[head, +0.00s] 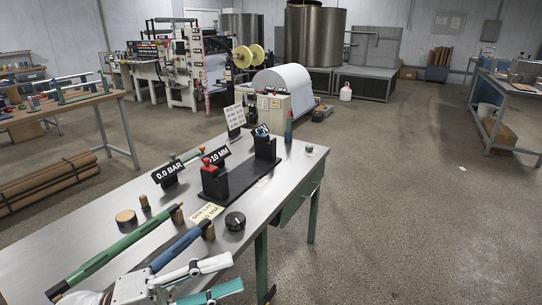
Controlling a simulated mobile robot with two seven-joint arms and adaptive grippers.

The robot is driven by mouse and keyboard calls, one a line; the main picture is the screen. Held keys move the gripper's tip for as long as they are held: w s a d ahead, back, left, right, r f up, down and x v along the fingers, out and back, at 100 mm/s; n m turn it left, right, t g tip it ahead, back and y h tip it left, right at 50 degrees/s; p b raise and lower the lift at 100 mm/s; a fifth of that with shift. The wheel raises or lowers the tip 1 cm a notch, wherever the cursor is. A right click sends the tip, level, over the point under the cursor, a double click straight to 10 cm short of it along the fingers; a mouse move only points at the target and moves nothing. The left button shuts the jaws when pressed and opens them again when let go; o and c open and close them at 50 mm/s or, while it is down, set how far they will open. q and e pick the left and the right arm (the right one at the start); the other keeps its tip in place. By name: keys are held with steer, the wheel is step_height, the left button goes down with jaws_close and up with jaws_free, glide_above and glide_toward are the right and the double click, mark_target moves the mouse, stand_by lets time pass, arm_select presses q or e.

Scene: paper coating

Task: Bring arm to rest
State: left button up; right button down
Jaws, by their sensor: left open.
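My left gripper (236,272) is at the bottom of the head view, over the near part of the steel worktable (95,222). Its white finger and teal finger are spread apart, with nothing seen between them. Just beyond it lie a blue-handled rod (183,247) and a green-handled rod (118,249). I cannot tell whether the gripper touches the blue rod. My right gripper is not in view.
On the table stand a black dial (235,221), a yellow note (207,214), a black fixture with a red knob (208,164), a "0.0 BAR" display (169,173) and a blue-green bottle (289,128). The floor to the right (400,200) is clear.

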arm_select(q)
steer(key=w+a+f+n+t+y+p, duration=0.1)
steer(key=w+a+f+n+t+y, duration=0.35)
steer(key=f+n, duration=0.45)
steer(key=w+a+f+n+t+y, duration=0.1)
steer(key=a+f+n+t+y, duration=0.45)
steer(key=n, duration=0.55)
steer(key=s+f+n+g+y, duration=0.2)
steer(key=s+f, duration=0.5)
steer(key=f, duration=0.4)
steer(key=s+a+f+n+g+y, duration=0.1)
steer(key=s+f+n+g+y, duration=0.2)
steer(key=s+f+n, duration=0.3)
step_height(320, 180, down, 6)
steer(key=shift+s+a+r+n+y+p, duration=0.1)
steer(key=shift+s+a+n+y+p, duration=0.25)
steer(key=shift+s+y, duration=0.45)
